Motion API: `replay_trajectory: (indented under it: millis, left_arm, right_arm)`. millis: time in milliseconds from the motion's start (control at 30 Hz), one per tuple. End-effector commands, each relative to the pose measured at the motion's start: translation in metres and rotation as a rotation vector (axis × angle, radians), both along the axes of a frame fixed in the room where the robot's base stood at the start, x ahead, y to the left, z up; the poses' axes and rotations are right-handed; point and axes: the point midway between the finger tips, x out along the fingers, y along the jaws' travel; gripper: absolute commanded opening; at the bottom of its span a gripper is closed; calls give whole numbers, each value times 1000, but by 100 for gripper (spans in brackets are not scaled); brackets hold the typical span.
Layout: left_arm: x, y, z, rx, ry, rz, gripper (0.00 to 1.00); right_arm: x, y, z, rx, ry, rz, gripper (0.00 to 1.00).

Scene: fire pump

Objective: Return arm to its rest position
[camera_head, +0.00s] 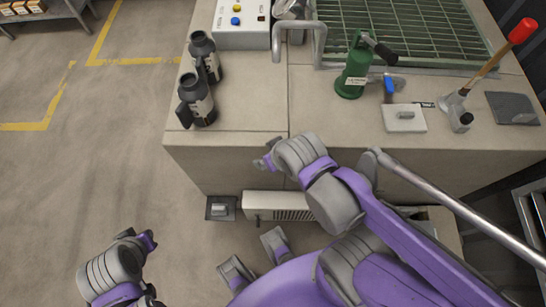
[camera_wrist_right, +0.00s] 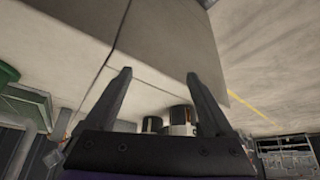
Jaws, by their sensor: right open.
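My right arm (camera_head: 390,220), purple and grey, reaches from the lower right to the front of the counter. Its right gripper (camera_head: 267,160) is small and partly hidden by the wrist in the head view, near the counter's front edge. In the right wrist view the right gripper (camera_wrist_right: 159,73) shows two dark fingers spread apart, with nothing held between them. My left arm (camera_head: 108,274) is at the lower left over open floor, away from the counter. Its left gripper (camera_head: 147,240) is small, and its opening cannot be made out.
The counter (camera_head: 235,155) holds two dark canisters (camera_head: 199,100) at its left, a control box (camera_head: 242,22), a green cylinder (camera_head: 354,72), a red-handled lever (camera_head: 495,62) and a metal grating (camera_head: 400,35). A metal bar (camera_head: 460,207) crosses at right. Floor at left is clear.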

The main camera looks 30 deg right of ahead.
Motion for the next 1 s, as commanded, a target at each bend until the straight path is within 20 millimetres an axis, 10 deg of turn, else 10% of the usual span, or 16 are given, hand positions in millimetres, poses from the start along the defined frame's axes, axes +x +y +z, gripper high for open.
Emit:
replay_trajectory:
  millis: [1000]
  left_arm:
    - [9, 0, 41, 0, -17, 0, 0]
  right_arm:
    - [-6, 3, 40, 13, 37, 12, 87]
